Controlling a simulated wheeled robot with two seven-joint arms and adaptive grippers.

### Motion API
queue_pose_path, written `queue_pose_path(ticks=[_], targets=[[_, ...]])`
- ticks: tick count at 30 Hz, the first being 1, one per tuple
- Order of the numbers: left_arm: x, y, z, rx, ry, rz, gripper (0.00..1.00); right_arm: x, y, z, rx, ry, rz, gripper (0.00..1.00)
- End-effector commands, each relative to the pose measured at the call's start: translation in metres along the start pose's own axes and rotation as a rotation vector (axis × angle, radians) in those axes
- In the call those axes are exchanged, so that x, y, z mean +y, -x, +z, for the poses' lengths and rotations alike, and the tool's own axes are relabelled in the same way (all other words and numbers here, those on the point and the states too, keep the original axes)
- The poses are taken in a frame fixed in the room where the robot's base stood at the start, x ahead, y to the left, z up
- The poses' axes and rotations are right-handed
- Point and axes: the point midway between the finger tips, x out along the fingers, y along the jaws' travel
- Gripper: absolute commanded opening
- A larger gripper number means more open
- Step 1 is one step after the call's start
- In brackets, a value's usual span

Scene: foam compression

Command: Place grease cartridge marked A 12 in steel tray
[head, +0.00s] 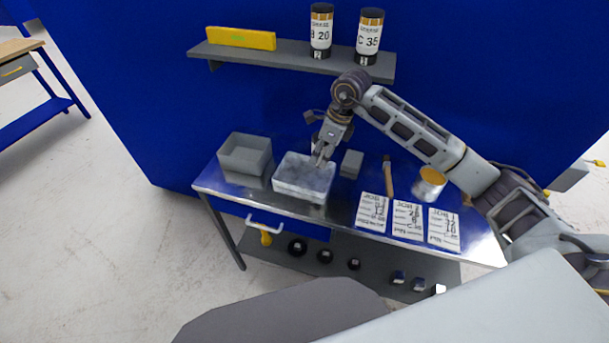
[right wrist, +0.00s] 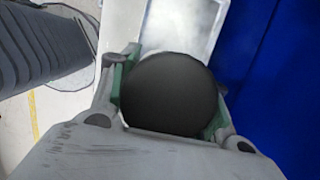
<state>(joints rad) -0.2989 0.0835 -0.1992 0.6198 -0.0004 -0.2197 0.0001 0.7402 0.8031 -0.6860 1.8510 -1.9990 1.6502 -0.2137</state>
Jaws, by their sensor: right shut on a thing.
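My right gripper (head: 320,158) reaches down over the steel tray (head: 287,189), a pale, shiny open tray on the bench. In the right wrist view the gripper (right wrist: 172,100) is shut on a cartridge (right wrist: 172,92), of which only the round black end shows. Its label is hidden, so I cannot read A 12 on it. Part of a pale metal surface, seemingly the tray (right wrist: 182,22), shows beyond it. Whether the cartridge touches the tray I cannot tell. My left gripper is not in view.
Cartridges marked B 20 (head: 321,33) and C 35 (head: 369,38) stand on the wall shelf (head: 280,54) with a yellow box (head: 240,38). A grey bin (head: 245,158) stands left of the tray. A grey block (head: 351,163), brush (head: 388,177), can (head: 430,186) and job cards (head: 407,220) lie right.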

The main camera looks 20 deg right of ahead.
Motion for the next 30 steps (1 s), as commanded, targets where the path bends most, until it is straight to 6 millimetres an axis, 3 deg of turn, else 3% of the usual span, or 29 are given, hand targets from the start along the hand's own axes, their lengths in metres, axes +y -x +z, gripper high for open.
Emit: queue_pose_path(ticks=[7, 21, 30], targets=[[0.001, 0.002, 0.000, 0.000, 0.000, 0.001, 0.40, 0.000, -0.008, -0.002, -0.001, 0.000, 0.000, 0.14], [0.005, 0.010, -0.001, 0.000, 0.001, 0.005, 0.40, 0.000, -0.058, -0.015, -0.001, 0.001, 0.001, 0.14], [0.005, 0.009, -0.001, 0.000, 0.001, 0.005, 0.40, 0.000, -0.060, -0.015, -0.002, 0.001, -0.001, 0.14]])
